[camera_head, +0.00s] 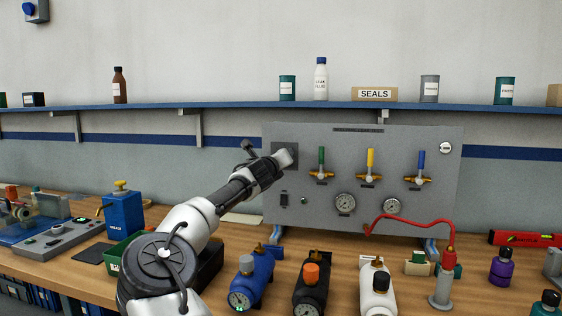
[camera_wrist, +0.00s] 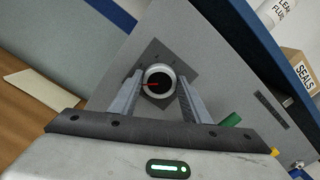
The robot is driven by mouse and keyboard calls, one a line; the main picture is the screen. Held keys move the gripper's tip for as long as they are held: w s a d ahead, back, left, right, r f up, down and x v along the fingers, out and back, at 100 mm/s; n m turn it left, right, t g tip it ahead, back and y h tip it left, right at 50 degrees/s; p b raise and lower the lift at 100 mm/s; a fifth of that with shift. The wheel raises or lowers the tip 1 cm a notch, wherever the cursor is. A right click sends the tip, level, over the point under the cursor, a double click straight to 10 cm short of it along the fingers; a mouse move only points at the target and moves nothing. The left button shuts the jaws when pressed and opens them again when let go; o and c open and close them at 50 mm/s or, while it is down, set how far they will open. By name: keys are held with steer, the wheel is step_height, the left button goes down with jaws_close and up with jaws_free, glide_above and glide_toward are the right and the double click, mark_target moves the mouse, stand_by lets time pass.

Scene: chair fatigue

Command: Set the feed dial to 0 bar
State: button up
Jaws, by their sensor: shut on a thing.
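The feed dial (camera_wrist: 159,83) is a round pale knob with a dark centre and a red pointer, on a dark square plate on the grey panel (camera_wrist: 118,97). In the wrist view the red pointer points to the left of the picture. My gripper (camera_wrist: 161,77) has one finger on each side of the dial and is shut on it. In the head view my gripper (camera_head: 285,158) is at the upper left of the panel and hides the dial. No scale numbers can be read around the dial.
The panel carries green (camera_head: 321,158), yellow (camera_head: 370,160) and blue (camera_head: 421,161) valve handles and two gauges (camera_head: 345,203). A blue shelf (camera_head: 230,105) with bottles and cans runs above it. Blue, black and white cylinders (camera_head: 376,285) lie in front, with a red hose (camera_head: 410,217) nearby.

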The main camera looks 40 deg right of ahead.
steer(key=shift+n, duration=0.4)
steer(key=o, duration=1)
steer(key=shift+o, duration=0.2)
steer(key=shift+a, duration=0.1)
steer(key=b+v, duration=0.3)
steer(key=v, duration=1.4)
steer(key=shift+s, duration=0.25)
